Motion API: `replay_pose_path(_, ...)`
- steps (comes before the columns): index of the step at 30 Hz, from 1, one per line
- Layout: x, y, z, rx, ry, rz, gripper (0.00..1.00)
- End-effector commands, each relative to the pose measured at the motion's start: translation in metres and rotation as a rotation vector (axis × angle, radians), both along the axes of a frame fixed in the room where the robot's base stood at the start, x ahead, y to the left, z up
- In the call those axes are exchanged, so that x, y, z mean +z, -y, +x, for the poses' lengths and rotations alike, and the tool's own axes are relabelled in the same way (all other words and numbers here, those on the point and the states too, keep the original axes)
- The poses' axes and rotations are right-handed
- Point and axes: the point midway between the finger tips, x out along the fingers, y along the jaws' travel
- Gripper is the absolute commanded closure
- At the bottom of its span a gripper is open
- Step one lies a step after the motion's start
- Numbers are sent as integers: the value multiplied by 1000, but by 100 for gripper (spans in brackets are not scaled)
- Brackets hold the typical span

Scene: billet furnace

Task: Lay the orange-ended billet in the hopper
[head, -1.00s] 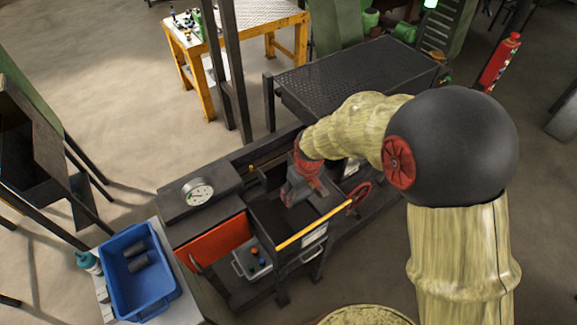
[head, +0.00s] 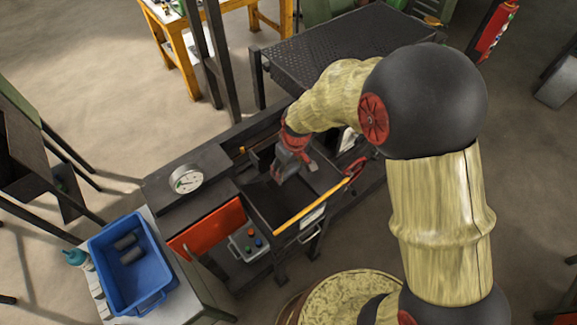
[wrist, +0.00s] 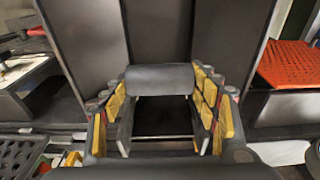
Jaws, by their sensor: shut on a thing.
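My gripper (head: 284,176) is over the open dark hopper (head: 262,205), which has a yellow front edge. In the wrist view my gripper (wrist: 160,100) is shut on a dark grey cylindrical billet (wrist: 160,79), held crosswise between the yellow-padded fingers. The billet's end faces are hidden by the fingers, so no orange shows. Dark hopper walls (wrist: 158,30) stand beyond the billet, with a dark space below it. I cannot tell whether the billet touches the hopper.
A blue bin (head: 160,298) with two grey cylinders (head: 126,248) stands at lower left. A gauge (head: 186,179), an orange panel (head: 207,229), a button box (head: 250,244) and a red handwheel (head: 356,168) surround the hopper. A dark perforated table (head: 340,50) stands behind.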

Motion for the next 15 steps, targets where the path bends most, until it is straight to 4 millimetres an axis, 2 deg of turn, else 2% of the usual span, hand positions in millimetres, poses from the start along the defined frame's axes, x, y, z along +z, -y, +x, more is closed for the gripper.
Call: replay_pose_path(15,-49,0,1,-1,2,1,96)
